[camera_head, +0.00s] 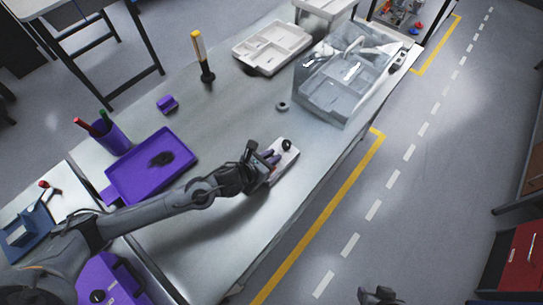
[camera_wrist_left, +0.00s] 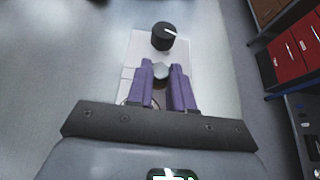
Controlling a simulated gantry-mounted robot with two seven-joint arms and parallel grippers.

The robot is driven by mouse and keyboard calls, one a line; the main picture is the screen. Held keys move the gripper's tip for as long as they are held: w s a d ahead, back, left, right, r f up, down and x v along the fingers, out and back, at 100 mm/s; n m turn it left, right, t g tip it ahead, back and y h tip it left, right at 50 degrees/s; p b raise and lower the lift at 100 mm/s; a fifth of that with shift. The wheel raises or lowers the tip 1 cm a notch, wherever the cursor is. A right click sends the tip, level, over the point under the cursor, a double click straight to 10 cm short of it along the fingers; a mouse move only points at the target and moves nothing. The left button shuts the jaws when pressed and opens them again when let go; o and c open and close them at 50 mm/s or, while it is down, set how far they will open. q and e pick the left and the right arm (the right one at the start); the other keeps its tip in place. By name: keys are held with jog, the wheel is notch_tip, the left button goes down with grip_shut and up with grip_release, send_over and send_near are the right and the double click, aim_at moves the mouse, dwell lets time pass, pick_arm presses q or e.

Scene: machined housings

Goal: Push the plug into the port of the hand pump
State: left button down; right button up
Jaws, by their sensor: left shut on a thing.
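The hand pump (camera_head: 287,165) is a pale, flat block with a black round knob near the right edge of the bench. It also shows in the left wrist view (camera_wrist_left: 133,58), with the knob (camera_wrist_left: 163,37) at its far end. My left gripper (camera_head: 270,158) is low over the pump. In the left wrist view its purple fingers (camera_wrist_left: 162,76) are shut on a small grey, rounded piece, seemingly the plug (camera_wrist_left: 160,72). The port is hidden, and I cannot tell whether the plug touches it. A dark part at the bottom edge looks like my right gripper (camera_head: 378,295); its fingers are unclear.
A purple tray (camera_head: 178,140) lies left of the pump, with a purple pen cup (camera_head: 113,138) behind it. A clear bin (camera_head: 340,85), a white divided tray (camera_head: 272,47) and a small grey ring (camera_head: 282,106) are farther back. The bench between is mostly clear.

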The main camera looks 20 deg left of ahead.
pick_arm(q)
jog(key=shift+f, duration=0.15)
jog(key=c, duration=0.9)
grip_release()
